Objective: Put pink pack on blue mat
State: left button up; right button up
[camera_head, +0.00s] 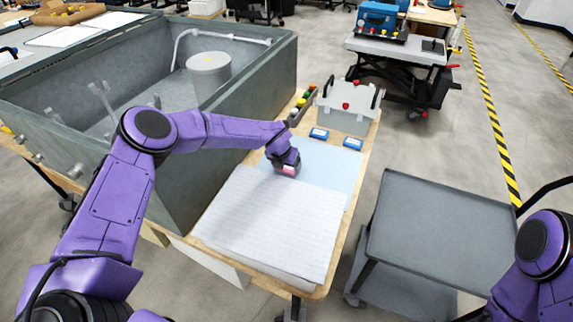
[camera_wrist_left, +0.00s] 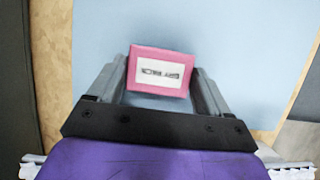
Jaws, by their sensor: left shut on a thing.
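The pink pack (camera_wrist_left: 160,72) with a white label sits between the fingers of my left gripper (camera_wrist_left: 160,85) in the left wrist view. The gripper is shut on it. In the head view the pink pack (camera_head: 287,170) shows just under my left gripper (camera_head: 286,168), over the near part of the blue mat (camera_head: 335,168). The blue mat (camera_wrist_left: 245,40) fills most of the background in the left wrist view. I cannot tell whether the pack touches the mat. My right arm shows at the lower right of the head view, but its gripper is out of view.
White lined sheets (camera_head: 270,220) lie nearer on the table. A large grey tank (camera_head: 275,75) stands left. A grey cart (camera_head: 430,230) stands right.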

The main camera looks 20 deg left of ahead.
pick_arm(q)
jog(key=shift+f, duration=0.85)
jog(key=o, duration=1.1)
jog(key=shift+c, duration=0.2)
jog(key=shift+r, duration=0.35)
jog(key=b+v, duration=0.2)
jog(key=v, duration=0.9)
jog(key=shift+s+r, duration=0.2)
jog(key=shift+r, duration=0.1)
